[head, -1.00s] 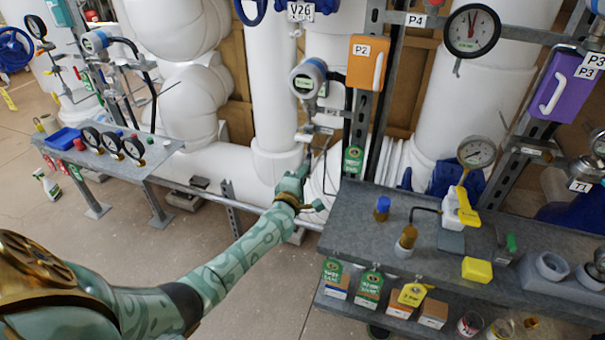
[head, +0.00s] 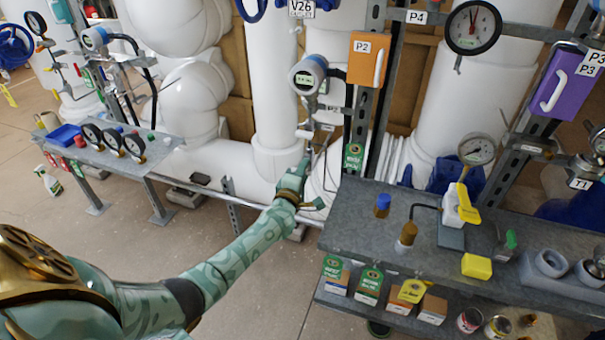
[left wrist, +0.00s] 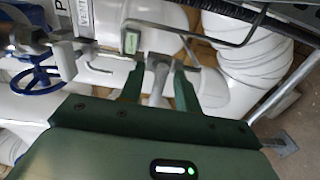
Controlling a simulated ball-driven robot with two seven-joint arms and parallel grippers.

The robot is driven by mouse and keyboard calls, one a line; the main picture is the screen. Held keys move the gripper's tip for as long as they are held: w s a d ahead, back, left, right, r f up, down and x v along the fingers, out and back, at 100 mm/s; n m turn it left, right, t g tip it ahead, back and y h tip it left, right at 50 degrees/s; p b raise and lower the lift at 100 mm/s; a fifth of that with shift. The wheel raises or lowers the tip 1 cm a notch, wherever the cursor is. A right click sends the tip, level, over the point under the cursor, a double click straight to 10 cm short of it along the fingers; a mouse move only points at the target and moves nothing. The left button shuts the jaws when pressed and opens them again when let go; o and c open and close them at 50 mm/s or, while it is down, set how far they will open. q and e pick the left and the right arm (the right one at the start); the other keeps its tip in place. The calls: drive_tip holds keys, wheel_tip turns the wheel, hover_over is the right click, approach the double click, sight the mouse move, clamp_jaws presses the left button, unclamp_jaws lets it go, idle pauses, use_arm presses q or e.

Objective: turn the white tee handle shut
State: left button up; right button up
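A pale grey-white T-shaped handle (left wrist: 158,76) shows in the left wrist view, with its bar across the top and its stem pointing down. My left gripper (left wrist: 158,88) has its two dark green fingers apart, one on each side of the handle's stem. I see gaps beside the stem, and contact cannot be made out. In the head view my left gripper (head: 301,168) is at the end of the outstretched arm, just below the small pipework under the round transmitter (head: 307,75). The handle is too small to tell apart there. My right gripper is not in view.
A bent metal rod (left wrist: 225,40) and a blue handwheel (left wrist: 37,80) are near the gripper in the left wrist view. A grey bench (head: 350,220) with fittings stands at right. A smaller table (head: 165,150) with gauges stands at left. Large white pipes (head: 275,90) stand behind.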

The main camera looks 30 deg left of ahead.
use_arm(q)
drive_tip(key=p+v, duration=0.4)
drive_tip(key=v, duration=1.2)
drive_tip(key=shift+s+d, duration=0.1)
drive_tip(key=shift+d, duration=0.05)
drive_tip(key=s+d+f+m+g+h, duration=0.1)
drive_tip(key=s+d+f+m+g, duration=0.15)
drive_tip(key=s+f+m, duration=0.4)
drive_tip(key=s+d+f+m+g+h, duration=0.1)
drive_tip(key=s+f+m+g+h, duration=0.2)
drive_tip(key=f, duration=0.6)
drive_tip(key=s+d+f+m+g, duration=0.2)
drive_tip(key=s+f+m, duration=0.1)
drive_tip(key=f+m, duration=0.45)
drive_tip(key=s+d+f+m+g, duration=0.1)
drive_tip(key=s+f+m+g, duration=0.1)
drive_tip(key=s, duration=0.8)
drive_tip(key=s+d+f+m+g, duration=0.1)
drive_tip(key=s+f+m+g, duration=0.2)
drive_tip(key=s+f, duration=0.4)
drive_tip(key=s+d+f+m+g, duration=0.1)
drive_tip(key=s+f+g, duration=0.3)
drive_tip(key=s, duration=1.1)
drive_tip(key=shift+f+m, duration=0.55)
drive_tip(key=shift+m, duration=0.15)
